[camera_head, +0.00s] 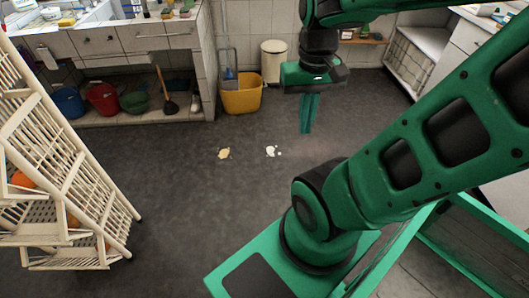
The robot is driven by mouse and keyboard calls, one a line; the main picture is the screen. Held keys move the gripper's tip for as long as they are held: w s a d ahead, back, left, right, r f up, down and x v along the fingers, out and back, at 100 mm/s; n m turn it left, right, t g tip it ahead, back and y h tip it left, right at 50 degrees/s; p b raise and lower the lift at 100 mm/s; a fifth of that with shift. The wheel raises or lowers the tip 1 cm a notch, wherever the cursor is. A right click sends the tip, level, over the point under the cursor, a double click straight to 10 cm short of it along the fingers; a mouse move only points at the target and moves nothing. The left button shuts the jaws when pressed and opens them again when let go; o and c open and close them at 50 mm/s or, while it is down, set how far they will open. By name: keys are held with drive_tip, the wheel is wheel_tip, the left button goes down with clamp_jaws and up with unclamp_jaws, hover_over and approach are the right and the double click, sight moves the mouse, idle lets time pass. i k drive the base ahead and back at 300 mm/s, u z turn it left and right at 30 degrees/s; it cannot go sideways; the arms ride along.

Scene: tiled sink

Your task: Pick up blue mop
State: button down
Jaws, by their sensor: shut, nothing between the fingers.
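A small blue piece (230,74), possibly part of the blue mop, shows at the back rim of a yellow bucket (242,97) by the end of the counter. A grey frame or handle rises around it; I cannot make out the mop's full shape. My gripper (307,129) points down over the floor, to the right of and nearer than the yellow bucket. Its green fingers are shut with nothing between them. It is clear of the bucket and the blue piece.
A white bin (273,60) stands behind the bucket. Under the counter are a blue bucket (69,101), a red bucket (102,97), a green basin (134,102) and a plunger (169,105). A cream rack (75,165) fills the left.

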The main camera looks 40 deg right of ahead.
sight(229, 76)
drive_tip(key=i, duration=0.9)
drive_tip(key=z, duration=0.05)
